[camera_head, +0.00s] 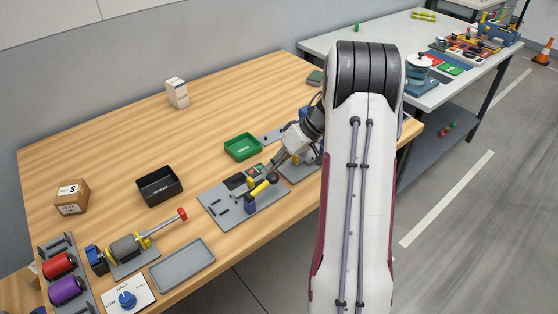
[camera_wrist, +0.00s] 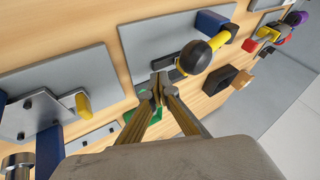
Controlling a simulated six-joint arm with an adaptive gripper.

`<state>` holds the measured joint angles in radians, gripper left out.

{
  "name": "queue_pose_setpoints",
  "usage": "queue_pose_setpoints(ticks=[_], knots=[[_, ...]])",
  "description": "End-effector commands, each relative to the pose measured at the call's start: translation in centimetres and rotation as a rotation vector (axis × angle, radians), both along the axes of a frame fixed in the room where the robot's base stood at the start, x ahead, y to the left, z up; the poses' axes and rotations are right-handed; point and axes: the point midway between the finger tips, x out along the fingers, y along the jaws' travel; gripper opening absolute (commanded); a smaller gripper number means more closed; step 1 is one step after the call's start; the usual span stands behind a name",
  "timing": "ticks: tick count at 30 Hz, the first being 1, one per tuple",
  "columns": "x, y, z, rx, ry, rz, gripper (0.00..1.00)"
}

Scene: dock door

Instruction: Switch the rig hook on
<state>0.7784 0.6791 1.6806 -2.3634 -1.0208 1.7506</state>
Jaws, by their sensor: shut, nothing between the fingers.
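A grey plate (camera_head: 212,190) lies on the wooden table; it also shows in the wrist view (camera_wrist: 150,38). It carries a yellow lever (camera_head: 260,188) with a black ball knob (camera_wrist: 196,57) and a blue block (camera_wrist: 211,22) at the lever's other end. No readable label tells me whether this is the rig hook. My gripper (camera_head: 275,169) is over the plate's right part, beside the knob. In the wrist view my gripper (camera_wrist: 158,88) is shut and empty, its tips close to a dark part near the knob. Contact cannot be told.
A green tray (camera_head: 229,150) and a black bin (camera_head: 145,192) stand behind the plate. A second grey plate (camera_wrist: 25,118) with a yellow piece is close by. A grey tray (camera_head: 183,266) and a dial panel (camera_head: 112,300) lie at the front left.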

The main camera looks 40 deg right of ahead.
Motion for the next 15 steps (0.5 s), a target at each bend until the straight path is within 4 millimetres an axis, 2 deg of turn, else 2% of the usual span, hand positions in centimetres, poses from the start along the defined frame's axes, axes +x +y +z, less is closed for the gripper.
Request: queue_pose_setpoints(ticks=[7,15], knots=[[0.0,2.3,0.1,0.0,0.0,0.001,0.0],[0.0,3.0,0.1,-0.001,0.0,0.0,0.0]])
